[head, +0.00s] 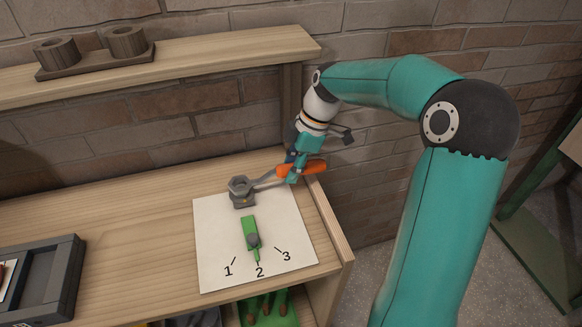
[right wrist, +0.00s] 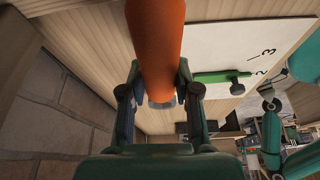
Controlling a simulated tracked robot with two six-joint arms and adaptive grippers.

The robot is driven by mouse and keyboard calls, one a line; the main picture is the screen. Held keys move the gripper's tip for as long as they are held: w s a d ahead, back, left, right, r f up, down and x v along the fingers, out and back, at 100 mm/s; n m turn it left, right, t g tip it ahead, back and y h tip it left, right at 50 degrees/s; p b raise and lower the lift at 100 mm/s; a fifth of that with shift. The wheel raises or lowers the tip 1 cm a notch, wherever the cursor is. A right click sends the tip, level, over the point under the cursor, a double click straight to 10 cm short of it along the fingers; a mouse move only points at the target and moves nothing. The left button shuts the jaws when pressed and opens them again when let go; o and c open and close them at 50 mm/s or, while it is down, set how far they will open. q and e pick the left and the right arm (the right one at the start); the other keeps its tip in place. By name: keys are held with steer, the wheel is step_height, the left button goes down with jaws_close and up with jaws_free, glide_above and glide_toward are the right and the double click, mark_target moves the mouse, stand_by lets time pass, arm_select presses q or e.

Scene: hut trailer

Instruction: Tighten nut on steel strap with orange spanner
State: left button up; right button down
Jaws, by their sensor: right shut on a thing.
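My right gripper (head: 293,172) is shut on the orange spanner (head: 316,167), gripping its handle; the orange handle (right wrist: 155,40) also fills the middle of the right wrist view, between the fingers. The spanner's grey metal end reaches left to the large grey nut (head: 239,186). In the head view it meets or overlaps the nut's right side; I cannot tell whether its jaw is seated around it. The nut stands on a small grey base on a white sheet (head: 215,265). A separate steel strap cannot be made out.
A green pointer (head: 249,230) lies on the sheet, its tip toward the printed 2, between 1 and 3. A raised bench edge (head: 325,220) runs along the right. A shelf (head: 200,55) with a dark two-cup holder (head: 95,55) is above. A dark tray (head: 40,285) sits left.

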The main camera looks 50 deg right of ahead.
steer(key=shift+f, duration=0.2)
steer(key=shift+f+b, duration=0.85)
steer(key=shift+b, duration=0.15)
steer(key=shift+s+a+f+b, duration=0.1)
steer(key=shift+s+a+b, duration=0.05)
steer(key=shift+b, duration=0.15)
steer(key=s+a+m+b, duration=0.2)
steer(key=shift+f+m+t+h, duration=0.15)
steer(key=shift+m+t+h, duration=0.15)
steer(key=shift+m+t, duration=0.1)
steer(key=a+m, duration=0.1)
steer(key=s+a+m+h, duration=0.1)
steer(key=s+a+m, duration=0.1)
steer(key=a+m, duration=0.1)
steer(key=shift+r+t+b, duration=0.25)
steer(key=shift+t+b, duration=0.05)
steer(key=shift+b, duration=0.1)
steer(key=shift+s+a+m+h, duration=0.25)
steer(key=shift+a+m+h, duration=0.25)
steer(key=shift+a+m, duration=0.65)
steer(key=shift+a+m+h, duration=0.5)
steer(key=shift+a+m, duration=0.75)
steer(key=shift+m, duration=0.2)
steer(key=shift+d+n, duration=0.3)
steer(key=shift+d, duration=0.15)
